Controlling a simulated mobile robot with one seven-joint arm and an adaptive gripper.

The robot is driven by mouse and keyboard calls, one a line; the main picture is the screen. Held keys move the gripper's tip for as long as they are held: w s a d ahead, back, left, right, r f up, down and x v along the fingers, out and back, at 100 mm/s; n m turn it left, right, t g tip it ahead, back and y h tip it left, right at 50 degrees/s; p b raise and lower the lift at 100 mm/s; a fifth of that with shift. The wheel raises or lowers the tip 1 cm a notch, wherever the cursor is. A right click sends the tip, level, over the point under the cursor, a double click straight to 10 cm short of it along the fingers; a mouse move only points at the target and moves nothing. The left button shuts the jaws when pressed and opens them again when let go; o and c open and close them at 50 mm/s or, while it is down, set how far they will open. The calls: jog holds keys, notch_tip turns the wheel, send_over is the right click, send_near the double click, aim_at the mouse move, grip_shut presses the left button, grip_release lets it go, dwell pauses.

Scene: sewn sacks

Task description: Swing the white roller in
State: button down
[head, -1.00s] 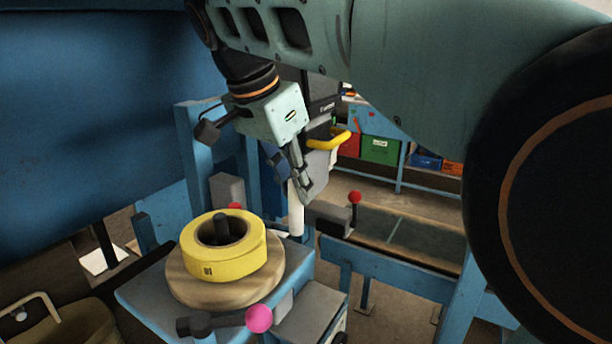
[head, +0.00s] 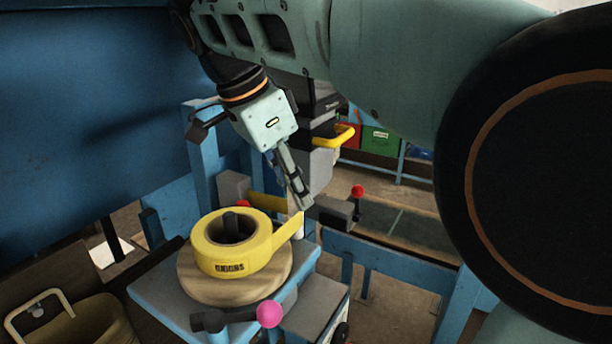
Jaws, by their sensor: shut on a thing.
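The white roller (head: 299,232) is a slim upright cylinder to the right of the yellow tape roll (head: 228,258). It shows mostly below the tape band. My gripper (head: 301,203) points down at its upper end and is shut on it; the fingers and the band hide the exact contact. A yellow tape band (head: 284,232) runs from the roll to the roller. Another yellow strip (head: 266,201) shows behind the roll, by the grey block. The roll lies on a round wooden disc (head: 190,285) around a dark spindle (head: 231,226).
A lever with a pink ball (head: 269,314) stands at the front of the blue stand (head: 160,308). A red-knobbed lever (head: 357,191) is right of my gripper. A tan bin (head: 75,328) is at lower left. A yellow handle (head: 334,137) is behind the gripper.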

jog(key=c, duration=1.8)
grip_release()
jog(key=shift+o, duration=0.2)
jog(key=v, duration=0.7)
jog(key=shift+r, duration=0.3)
